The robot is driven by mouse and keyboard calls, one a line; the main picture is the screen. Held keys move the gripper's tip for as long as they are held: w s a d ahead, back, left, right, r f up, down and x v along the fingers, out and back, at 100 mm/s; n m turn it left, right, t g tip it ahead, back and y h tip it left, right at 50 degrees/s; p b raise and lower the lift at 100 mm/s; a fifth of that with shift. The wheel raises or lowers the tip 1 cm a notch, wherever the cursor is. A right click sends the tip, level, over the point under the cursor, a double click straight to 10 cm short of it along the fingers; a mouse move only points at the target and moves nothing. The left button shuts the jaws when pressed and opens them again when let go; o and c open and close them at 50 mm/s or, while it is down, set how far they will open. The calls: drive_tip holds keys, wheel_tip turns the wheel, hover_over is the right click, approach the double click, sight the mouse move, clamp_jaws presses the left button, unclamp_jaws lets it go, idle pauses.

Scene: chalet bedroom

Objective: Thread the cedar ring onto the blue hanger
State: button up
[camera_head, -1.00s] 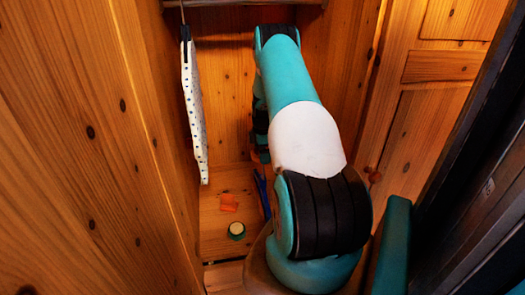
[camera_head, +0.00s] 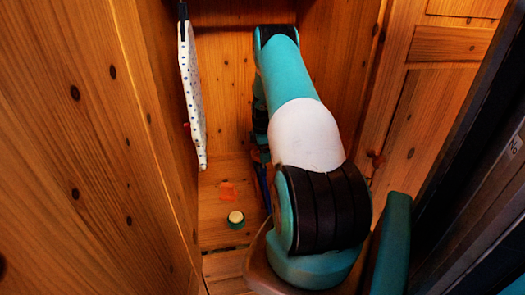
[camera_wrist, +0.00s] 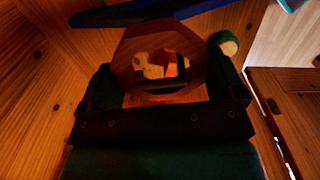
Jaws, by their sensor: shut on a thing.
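The cedar ring (camera_wrist: 185,45), a reddish-brown, many-sided wooden ring, stands between the fingers of my gripper (camera_wrist: 172,85) in the wrist view. My gripper is shut on it, and its opening faces the camera. A dark blue bar (camera_wrist: 120,14) crosses the top of the wrist view just beyond the ring, probably the blue hanger; I cannot tell if they touch. In the head view a narrow blue piece (camera_head: 263,185) shows left of my arm, likely the same hanger. My arm hides my gripper and most of that area there.
Wooden walls stand close on both sides.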

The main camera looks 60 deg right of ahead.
drive_tip(key=o, duration=0.6)
drive_tip(key=shift+o, duration=0.2)
wheel_tip(320, 180, up, 18)
drive_tip(key=b, duration=0.3)
drive_tip(key=shift+f, duration=0.25)
drive_tip(key=shift+s, duration=0.1)
